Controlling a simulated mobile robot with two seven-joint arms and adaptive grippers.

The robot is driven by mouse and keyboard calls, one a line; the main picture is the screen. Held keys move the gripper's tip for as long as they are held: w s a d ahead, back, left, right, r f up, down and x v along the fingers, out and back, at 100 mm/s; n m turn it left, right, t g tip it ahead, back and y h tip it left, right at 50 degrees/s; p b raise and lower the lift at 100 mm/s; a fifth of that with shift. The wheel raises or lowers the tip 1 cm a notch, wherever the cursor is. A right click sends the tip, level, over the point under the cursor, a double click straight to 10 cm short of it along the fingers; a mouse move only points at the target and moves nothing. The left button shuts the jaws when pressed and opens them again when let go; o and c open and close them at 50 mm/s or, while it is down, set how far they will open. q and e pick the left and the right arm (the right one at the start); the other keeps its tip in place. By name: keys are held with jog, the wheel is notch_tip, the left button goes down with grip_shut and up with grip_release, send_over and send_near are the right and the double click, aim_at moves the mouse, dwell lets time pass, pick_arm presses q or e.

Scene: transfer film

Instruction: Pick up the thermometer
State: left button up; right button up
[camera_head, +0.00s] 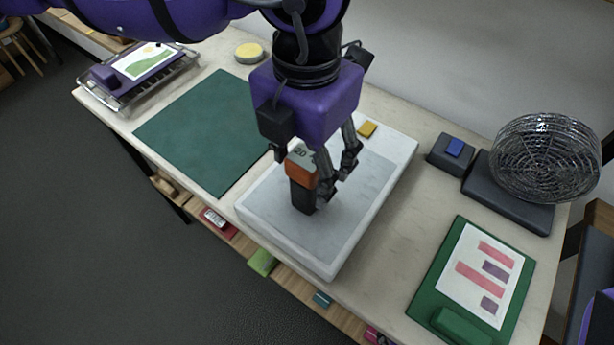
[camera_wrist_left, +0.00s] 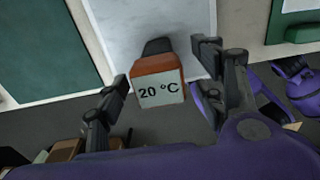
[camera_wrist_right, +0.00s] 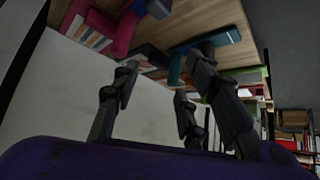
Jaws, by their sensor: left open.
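The thermometer (camera_head: 301,172) is a small upright block with an orange upper body, a dark lower part and a display reading 20 °C. It stands on the grey top of a white platform. My left gripper (camera_head: 316,174) points down over it, open, with fingers on either side. In the left wrist view the thermometer (camera_wrist_left: 158,84) lies between the spread fingers (camera_wrist_left: 160,75), with visible gaps on both sides. My right gripper (camera_wrist_right: 163,72) shows only in its own wrist view, open and empty.
The white platform (camera_head: 335,262) has a yellow block (camera_head: 367,129) at its back. A shelf (camera_head: 290,283) holds small items below.

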pick_arm(q)
jog(key=shift+w+f, duration=0.1)
jog(key=shift+f, duration=0.1)
jog(key=c, duration=1.1)
jog(key=shift+c, duration=1.4)
pick_arm(e)
jog(key=shift+s+f, duration=0.4)
jog(key=shift+s, duration=0.35)
